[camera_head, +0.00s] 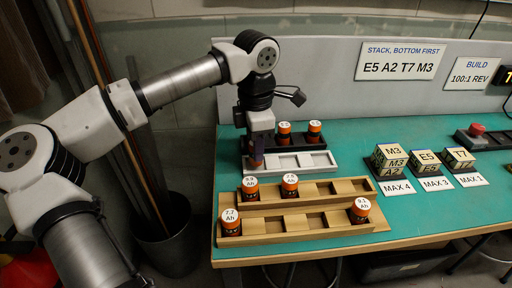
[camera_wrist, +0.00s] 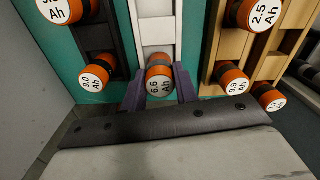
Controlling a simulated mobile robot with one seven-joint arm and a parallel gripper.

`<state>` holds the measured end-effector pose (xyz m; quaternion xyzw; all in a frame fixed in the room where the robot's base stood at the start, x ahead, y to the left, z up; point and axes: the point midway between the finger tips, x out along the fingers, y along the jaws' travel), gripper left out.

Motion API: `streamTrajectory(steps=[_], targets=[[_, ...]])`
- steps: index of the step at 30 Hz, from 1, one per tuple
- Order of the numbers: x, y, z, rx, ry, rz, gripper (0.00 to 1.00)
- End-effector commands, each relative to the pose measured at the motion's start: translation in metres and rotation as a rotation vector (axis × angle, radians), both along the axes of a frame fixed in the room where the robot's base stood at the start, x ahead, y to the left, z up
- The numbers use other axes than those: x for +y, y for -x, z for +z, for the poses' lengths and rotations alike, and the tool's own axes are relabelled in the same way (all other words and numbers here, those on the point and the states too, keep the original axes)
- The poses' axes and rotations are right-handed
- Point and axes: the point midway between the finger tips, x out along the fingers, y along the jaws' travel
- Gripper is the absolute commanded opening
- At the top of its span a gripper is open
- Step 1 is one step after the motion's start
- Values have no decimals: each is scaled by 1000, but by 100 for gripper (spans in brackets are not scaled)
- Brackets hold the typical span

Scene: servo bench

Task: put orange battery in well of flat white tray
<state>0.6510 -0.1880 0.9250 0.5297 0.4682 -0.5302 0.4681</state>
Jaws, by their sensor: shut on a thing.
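My gripper (camera_wrist: 160,92) has purple fingers and is shut on an orange battery with a white top marked 6.6 Ah (camera_wrist: 159,76). The same battery shows as a small orange patch under the gripper in the head view (camera_head: 256,164). The battery is upright at the left end of the flat white tray (camera_head: 322,166), which also shows in the wrist view (camera_wrist: 157,35). The tray's other visible wells are empty. The fingers hide the battery's base, so I cannot tell whether it rests on the well's floor.
Behind the white tray is a black rack (camera_wrist: 98,40) with orange batteries, one marked 9.0 Ah (camera_wrist: 95,78). In front is a stepped wooden rack (camera_head: 323,193) with several orange batteries. Lettered blocks (camera_head: 389,160) and a red button (camera_head: 477,130) stand right on the green bench (camera_head: 405,215).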

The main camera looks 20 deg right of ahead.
Motion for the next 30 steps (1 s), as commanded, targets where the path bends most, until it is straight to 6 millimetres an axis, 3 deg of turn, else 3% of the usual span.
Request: streamTrajectory(steps=[3,14,15,19,30], targets=[[0,0,-12,0,1,-1,4],[0,0,-17,-1,1,0,4],[0,0,-15,0,1,0,35],[0,0,-15,0,1,0,51],[0,0,-9,0,1,0,51]])
